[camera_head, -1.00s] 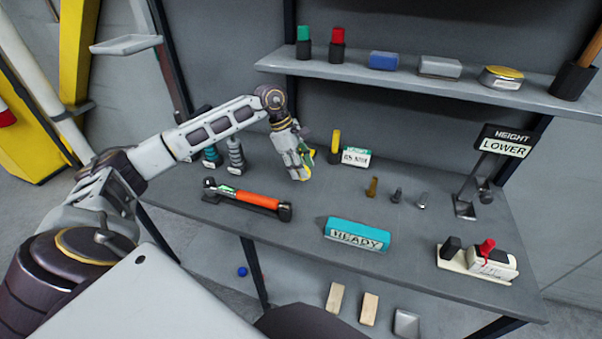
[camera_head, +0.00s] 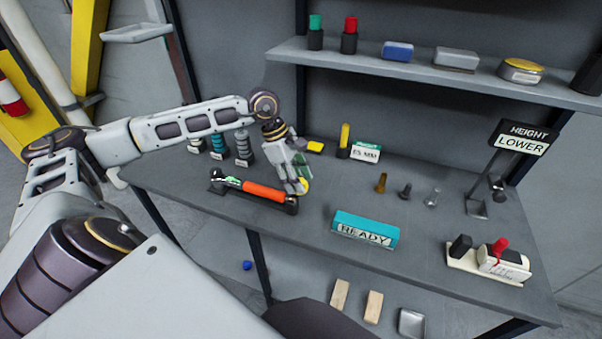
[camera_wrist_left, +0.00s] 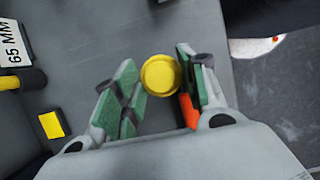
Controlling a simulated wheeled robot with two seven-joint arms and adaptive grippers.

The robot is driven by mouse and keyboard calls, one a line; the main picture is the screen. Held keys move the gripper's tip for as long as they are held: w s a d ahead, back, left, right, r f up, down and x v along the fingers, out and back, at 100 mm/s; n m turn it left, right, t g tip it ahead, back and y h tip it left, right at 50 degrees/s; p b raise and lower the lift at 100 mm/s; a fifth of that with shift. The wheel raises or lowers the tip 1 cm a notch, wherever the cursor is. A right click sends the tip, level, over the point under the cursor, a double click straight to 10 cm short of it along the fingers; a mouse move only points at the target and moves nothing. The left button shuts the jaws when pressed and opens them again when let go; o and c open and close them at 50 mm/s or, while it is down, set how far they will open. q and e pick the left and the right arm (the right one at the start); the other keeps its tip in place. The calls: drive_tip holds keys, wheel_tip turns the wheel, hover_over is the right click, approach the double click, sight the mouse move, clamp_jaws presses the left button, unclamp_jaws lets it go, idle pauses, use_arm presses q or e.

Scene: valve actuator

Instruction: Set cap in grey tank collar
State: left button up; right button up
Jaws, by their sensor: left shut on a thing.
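My left gripper (camera_head: 297,186) is shut on a round yellow cap (camera_wrist_left: 160,75), held between its green-padded fingers. The cap also shows as a small yellow spot at the fingertips in the head view (camera_head: 304,185). The gripper points down just behind the right end of an orange actuator body (camera_head: 264,193), which lies in a dark cradle on the table. Whether the cap touches anything is not clear. In the left wrist view, orange shows beside the right finger (camera_wrist_left: 188,112). I cannot pick out a grey tank collar for certain. My right gripper is not in view.
A yellow block (camera_head: 315,146), a yellow cylinder (camera_head: 344,140) and a 65 MM sign (camera_head: 366,152) stand behind the gripper. Several ribbed cylinders (camera_head: 219,146) stand at the back left. A teal READY block (camera_head: 365,229) is in front. Small pegs (camera_head: 405,191) stand to the right.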

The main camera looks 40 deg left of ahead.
use_arm(q)
drive_tip(key=shift+s+d, duration=0.1)
drive_tip(key=shift+s, duration=0.65)
drive_tip(key=shift+s+d, duration=0.1)
drive_tip(key=shift+s, duration=0.25)
drive_tip(key=shift+s+d+b, duration=0.3)
drive_tip(key=shift+s+b, duration=0.05)
drive_tip(key=shift+s, duration=0.55)
drive_tip(key=shift+s+d, duration=0.1)
drive_tip(key=shift+s, duration=0.2)
drive_tip(key=s, duration=0.2)
drive_tip(key=s+d, duration=0.1)
drive_tip(key=s, duration=0.1)
drive_tip(key=shift+b, duration=0.3)
use_arm(e)
drive_tip(key=w+d, duration=0.2)
drive_tip(key=d, duration=0.1)
drive_tip(key=shift+w+d+f, duration=0.25)
drive_tip(key=shift+w+f, duration=0.1)
